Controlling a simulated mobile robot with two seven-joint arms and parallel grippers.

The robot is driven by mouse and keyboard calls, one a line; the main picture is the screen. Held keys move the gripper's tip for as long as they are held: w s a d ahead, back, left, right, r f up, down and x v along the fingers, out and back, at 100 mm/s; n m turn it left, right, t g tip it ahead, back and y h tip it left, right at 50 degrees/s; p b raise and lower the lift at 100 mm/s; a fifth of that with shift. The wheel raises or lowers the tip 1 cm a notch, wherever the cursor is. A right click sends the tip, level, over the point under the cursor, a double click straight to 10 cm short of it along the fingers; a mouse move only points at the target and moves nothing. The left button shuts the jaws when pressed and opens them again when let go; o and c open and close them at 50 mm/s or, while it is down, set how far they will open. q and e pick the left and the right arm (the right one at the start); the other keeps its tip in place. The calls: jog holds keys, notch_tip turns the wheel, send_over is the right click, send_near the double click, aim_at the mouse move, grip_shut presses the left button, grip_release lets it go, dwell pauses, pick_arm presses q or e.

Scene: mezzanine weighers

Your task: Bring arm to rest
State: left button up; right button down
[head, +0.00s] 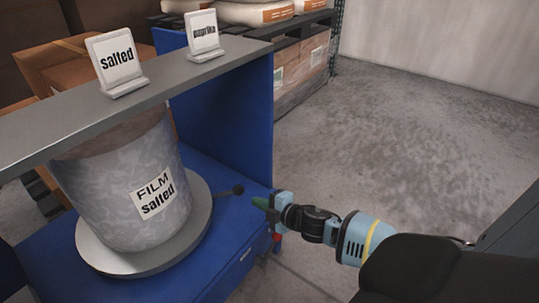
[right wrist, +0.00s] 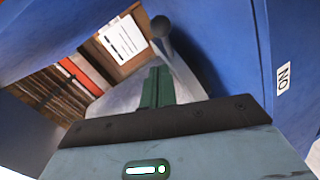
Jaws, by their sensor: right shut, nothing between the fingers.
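My right arm comes in from the lower right in the head view. Its gripper (head: 259,202) has green fingers and is at the front right edge of the blue stand, just right of a dark round knob (head: 238,190) on a thin lever. In the right wrist view the green fingers (right wrist: 157,88) are together with nothing between them, and the grey knob (right wrist: 160,25) is beyond their tips, apart from them. My left gripper is not in view.
A film roll (head: 118,190) labelled "FILM salted" stands on a round grey turntable (head: 110,262) in the blue stand (head: 225,120). A grey shelf (head: 60,122) above carries "salted" (head: 116,62) and "paprika" (head: 204,35) signs. Open concrete floor (head: 400,140) is at right.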

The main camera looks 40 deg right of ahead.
jog(key=shift+s+d+r, duration=0.2)
jog(key=shift+s+d, duration=0.05)
jog(key=shift+s, duration=0.35)
jog(key=shift+s+d+r, duration=0.15)
jog(key=shift+s+d, duration=0.1)
jog(key=shift+s, duration=0.3)
